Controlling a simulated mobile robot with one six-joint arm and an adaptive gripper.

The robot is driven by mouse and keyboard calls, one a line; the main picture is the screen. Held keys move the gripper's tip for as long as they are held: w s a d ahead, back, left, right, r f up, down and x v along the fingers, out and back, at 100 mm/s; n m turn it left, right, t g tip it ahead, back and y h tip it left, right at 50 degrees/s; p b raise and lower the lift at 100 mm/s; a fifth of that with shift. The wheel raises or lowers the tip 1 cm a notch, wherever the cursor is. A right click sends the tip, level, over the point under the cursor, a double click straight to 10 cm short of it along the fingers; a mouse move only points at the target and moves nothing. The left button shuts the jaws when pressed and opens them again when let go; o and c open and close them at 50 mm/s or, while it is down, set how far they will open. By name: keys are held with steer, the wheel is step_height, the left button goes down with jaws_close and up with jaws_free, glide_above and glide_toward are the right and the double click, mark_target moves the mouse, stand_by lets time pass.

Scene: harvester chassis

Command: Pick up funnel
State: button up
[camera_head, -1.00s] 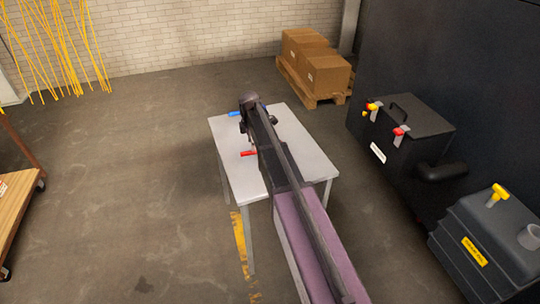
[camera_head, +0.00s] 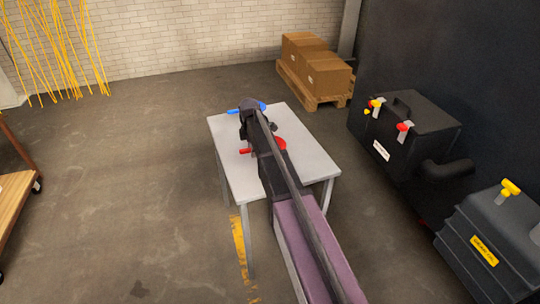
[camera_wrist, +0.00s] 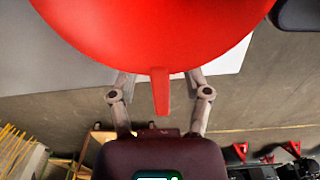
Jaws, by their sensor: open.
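The red funnel (camera_wrist: 155,28) fills the top of the wrist view, very close to the camera, with a narrow red tab (camera_wrist: 160,92) pointing down from its edge. My gripper (camera_wrist: 160,78) is open. Its two fingers are on either side of the tab with gaps between, and their tips are partly hidden by the red bowl. In the head view, my gripper (camera_head: 249,122) is over the white table, and a red rounded part (camera_head: 280,144), likely the funnel, shows to the right of my arm. My arm hides much of it.
The white table (camera_head: 310,165) also has a blue item (camera_head: 262,106) at its back and a red end (camera_head: 244,151) on its left. Boxes on a pallet (camera_head: 312,68) stand behind. Black machine units (camera_head: 405,125) stand to the right. Floor left of the table is clear.

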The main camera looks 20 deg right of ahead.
stand_by(0.5)
jaws_close()
